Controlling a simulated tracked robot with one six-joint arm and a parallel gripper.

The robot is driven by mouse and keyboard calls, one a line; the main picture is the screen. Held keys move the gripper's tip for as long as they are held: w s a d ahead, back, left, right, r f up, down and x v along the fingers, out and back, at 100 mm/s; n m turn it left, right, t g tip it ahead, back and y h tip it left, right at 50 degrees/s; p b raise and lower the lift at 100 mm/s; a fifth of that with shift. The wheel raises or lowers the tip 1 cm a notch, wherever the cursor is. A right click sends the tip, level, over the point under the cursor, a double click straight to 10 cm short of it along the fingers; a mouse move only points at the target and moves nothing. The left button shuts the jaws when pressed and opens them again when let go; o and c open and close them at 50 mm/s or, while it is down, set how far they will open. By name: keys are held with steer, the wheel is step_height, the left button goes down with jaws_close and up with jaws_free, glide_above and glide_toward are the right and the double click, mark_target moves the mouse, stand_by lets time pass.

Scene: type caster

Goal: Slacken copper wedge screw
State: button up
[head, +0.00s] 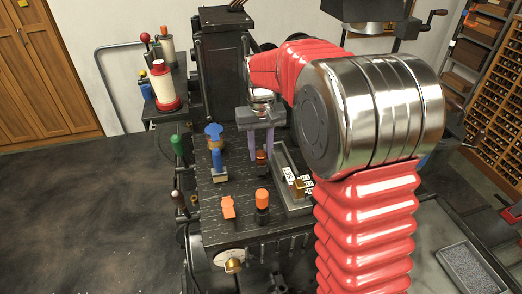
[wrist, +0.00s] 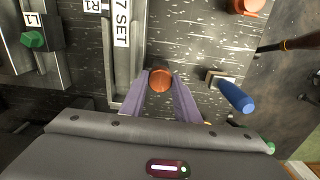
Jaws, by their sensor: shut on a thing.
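The copper wedge screw has a round, copper-brown head (wrist: 160,80) and stands on the dark machine bed. In the head view it is the brown knob (head: 261,157) on a dark base. My gripper (wrist: 162,85) has its two purple fingers on either side of the head, shut on it. In the head view my gripper (head: 260,153) points down from my red arm, its fingers at the screw. The fingers hide part of the screw's sides, and its lower part is not visible in the wrist view.
A blue handle (head: 216,160), a round blue knob (head: 214,130) and two orange knobs (head: 262,198) (head: 228,207) stand close around. A metal channel (head: 279,163) with labelled type blocks (head: 302,186) lies to the right. A green knob (wrist: 33,39) shows in the wrist view.

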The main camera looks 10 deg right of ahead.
steer(key=n, duration=0.5)
steer(key=shift+n, duration=0.3)
steer(key=n, duration=0.9)
steer(key=shift+a, duration=0.1)
steer(key=n, duration=0.4)
steer(key=shift+n, duration=0.4)
steer(key=shift+s+f, duration=0.1)
steer(key=o, duration=1.1)
steer(key=shift+c, duration=0.2)
